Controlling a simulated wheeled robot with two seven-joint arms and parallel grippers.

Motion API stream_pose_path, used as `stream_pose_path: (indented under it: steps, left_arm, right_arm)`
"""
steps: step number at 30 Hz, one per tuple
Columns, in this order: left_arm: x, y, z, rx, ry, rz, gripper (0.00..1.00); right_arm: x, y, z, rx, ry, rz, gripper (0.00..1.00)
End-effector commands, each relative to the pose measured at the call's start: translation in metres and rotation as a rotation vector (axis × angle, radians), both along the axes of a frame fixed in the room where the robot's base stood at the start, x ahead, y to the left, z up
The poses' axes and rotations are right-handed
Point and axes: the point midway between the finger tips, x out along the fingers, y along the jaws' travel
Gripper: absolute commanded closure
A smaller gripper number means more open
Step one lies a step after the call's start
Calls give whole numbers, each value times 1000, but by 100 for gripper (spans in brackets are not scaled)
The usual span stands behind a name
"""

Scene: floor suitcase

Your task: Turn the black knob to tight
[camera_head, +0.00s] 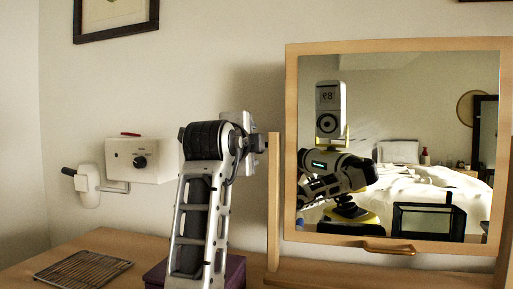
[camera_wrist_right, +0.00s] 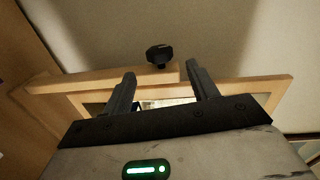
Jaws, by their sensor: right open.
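The black knob (camera_wrist_right: 159,54) shows in the right wrist view, just beyond the fingertips and near the middle of the gap between them. The arm partly hides the knob there. My left gripper is not in view.
The mirror (camera_head: 390,241) stands on the wooden dresser top (camera_head: 130,250) and reflects my body and a bed. A purple box (camera_head: 236,272) is behind my arm. A wire rack (camera_head: 83,271) lies at left. A white wall unit (camera_head: 137,160) has its own dark dial.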

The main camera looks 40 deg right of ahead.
Motion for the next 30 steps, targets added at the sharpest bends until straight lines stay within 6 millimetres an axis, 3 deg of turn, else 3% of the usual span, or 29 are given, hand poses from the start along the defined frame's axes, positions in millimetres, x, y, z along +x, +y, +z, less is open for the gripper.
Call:
stream_pose_path:
  steps: [6,12,26,30]
  left_arm:
    - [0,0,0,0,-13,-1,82]
    - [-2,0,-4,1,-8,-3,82]
    - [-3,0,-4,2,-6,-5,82]
    - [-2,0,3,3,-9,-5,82]
  right_arm:
    - [-34,40,3,-2,-2,-1,41]
    - [-53,64,6,-2,0,-2,41]
    - [-60,72,8,-2,0,-2,41]
    - [-56,74,11,-59,80,-3,41]
